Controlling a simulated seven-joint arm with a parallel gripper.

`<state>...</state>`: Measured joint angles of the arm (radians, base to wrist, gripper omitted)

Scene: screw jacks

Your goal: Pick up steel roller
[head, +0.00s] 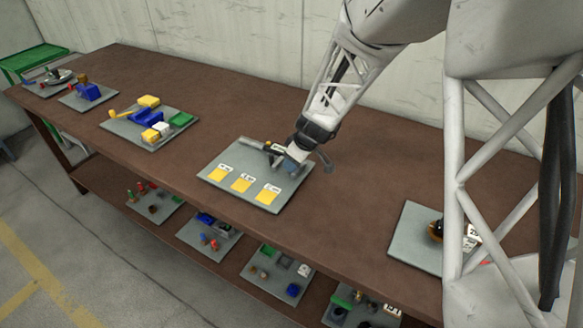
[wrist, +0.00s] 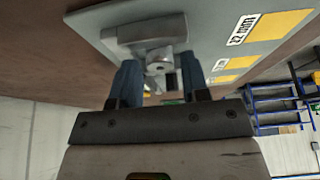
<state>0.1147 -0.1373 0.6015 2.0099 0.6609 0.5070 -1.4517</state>
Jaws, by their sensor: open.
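A grey metal piece with a rounded, cylinder-like bar (wrist: 148,32) lies on the grey tray (wrist: 215,22) in the wrist view; I take it to be the steel roller, but cannot be sure. Its narrower part reaches back between the blue fingers of my gripper (wrist: 160,84), which stand apart on either side of it. In the head view my gripper (head: 288,163) is low over the back right of the tray (head: 215,172). It hides much of what lies there. Whether the fingers touch the piece cannot be told.
Yellow squares with white labels (head: 242,183) line the tray's front. Trays with coloured blocks (head: 150,118) stand left on the brown bench (head: 330,215); another tray (head: 412,238) stands right. Bare bench lies between.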

